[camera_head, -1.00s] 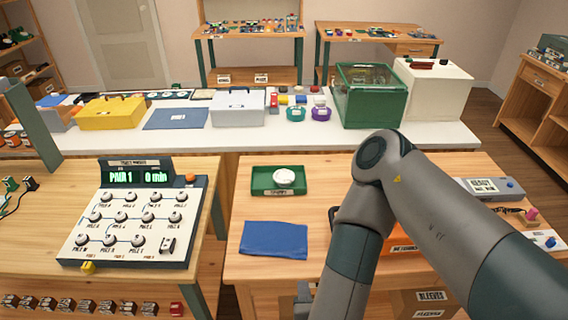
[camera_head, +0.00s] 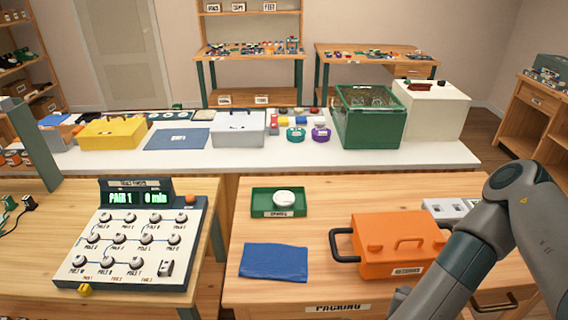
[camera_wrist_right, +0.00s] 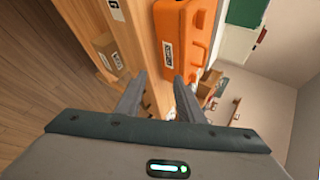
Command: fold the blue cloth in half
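The blue cloth (camera_head: 274,262) lies flat on the wooden packing table, near its front left part, as a roughly rectangular piece with slightly uneven edges. I cannot tell how many layers it has. Nothing touches it. My right arm comes in from the right in the head view, with its gripper out of frame below. In the right wrist view my right gripper (camera_wrist_right: 158,92) has its two fingers apart with nothing held between them. It is by the table's edge and the orange case (camera_wrist_right: 183,40), away from the cloth. My left gripper is in neither view.
The orange case (camera_head: 398,246) stands right of the cloth, partly behind my right arm. A green tray (camera_head: 262,211) with a white round item sits behind the cloth. A dial panel (camera_head: 132,240) is on the left table, across a gap. Bare wood surrounds the cloth.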

